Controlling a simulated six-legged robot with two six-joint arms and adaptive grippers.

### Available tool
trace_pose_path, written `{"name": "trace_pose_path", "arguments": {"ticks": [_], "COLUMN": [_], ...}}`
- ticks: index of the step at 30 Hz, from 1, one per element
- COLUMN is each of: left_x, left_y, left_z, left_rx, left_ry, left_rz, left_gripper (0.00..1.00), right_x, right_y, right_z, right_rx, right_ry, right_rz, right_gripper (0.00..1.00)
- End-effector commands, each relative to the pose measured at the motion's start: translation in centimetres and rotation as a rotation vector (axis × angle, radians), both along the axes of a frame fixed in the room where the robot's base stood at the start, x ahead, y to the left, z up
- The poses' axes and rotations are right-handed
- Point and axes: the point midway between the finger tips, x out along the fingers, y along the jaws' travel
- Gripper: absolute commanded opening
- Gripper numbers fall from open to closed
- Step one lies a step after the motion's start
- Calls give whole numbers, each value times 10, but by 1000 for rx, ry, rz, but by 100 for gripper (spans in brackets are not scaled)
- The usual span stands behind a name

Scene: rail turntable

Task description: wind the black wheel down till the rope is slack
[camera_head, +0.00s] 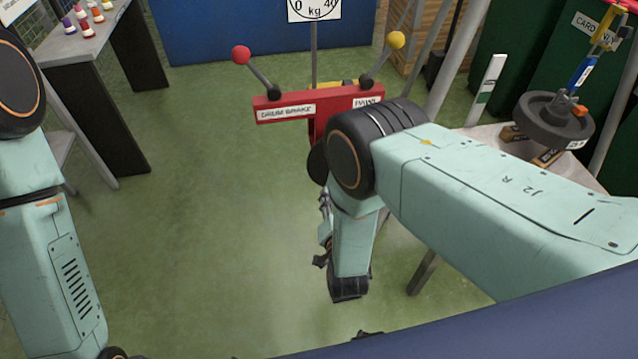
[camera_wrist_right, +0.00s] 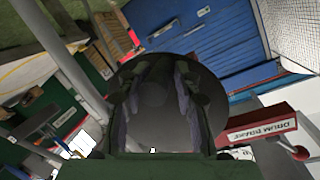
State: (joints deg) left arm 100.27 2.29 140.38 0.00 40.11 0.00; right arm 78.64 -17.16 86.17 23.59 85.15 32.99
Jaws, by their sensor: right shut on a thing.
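The black wheel (camera_wrist_right: 212,88) is a dark round disc in the right wrist view. Part of a dark disc, likely the same wheel, shows beside my right elbow in the head view (camera_head: 316,164). My right gripper (camera_wrist_right: 155,102) has a finger on either side of the wheel's middle and is shut on it. In the head view my right arm hides most of this grip. A dark round weight (camera_head: 540,123) sits at or just above wooden blocks (camera_head: 513,134) on the right, under a blue and yellow hanger (camera_head: 583,70). I cannot tell the rope's tension. My left gripper is out of view.
A red bar (camera_head: 335,98) marked DRUM BRAKE and PAWL carries a red-knobbed lever (camera_head: 241,55) and a yellow-knobbed lever (camera_head: 396,40). A kg dial (camera_head: 314,10) stands behind. A grey bench (camera_head: 75,45) is at left. The green floor between is clear.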

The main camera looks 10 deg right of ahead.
Motion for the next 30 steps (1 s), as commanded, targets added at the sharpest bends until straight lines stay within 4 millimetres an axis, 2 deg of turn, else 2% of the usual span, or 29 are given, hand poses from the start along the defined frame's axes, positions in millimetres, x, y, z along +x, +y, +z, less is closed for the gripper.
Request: {"name": "trace_pose_path", "arguments": {"ticks": [1, 6, 30], "left_x": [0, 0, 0], "left_y": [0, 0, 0], "left_z": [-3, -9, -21], "left_rx": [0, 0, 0], "left_ry": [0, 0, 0], "left_rz": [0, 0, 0], "left_gripper": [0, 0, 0], "right_x": [-5, -5, -5], "right_y": [-6, -11, -23], "right_z": [-8, -11, -16], "right_rx": [-20, -87, -237], "right_ry": [19, 20, 19], "right_rz": [-12, -13, -11], "right_gripper": [0, 0, 0]}}
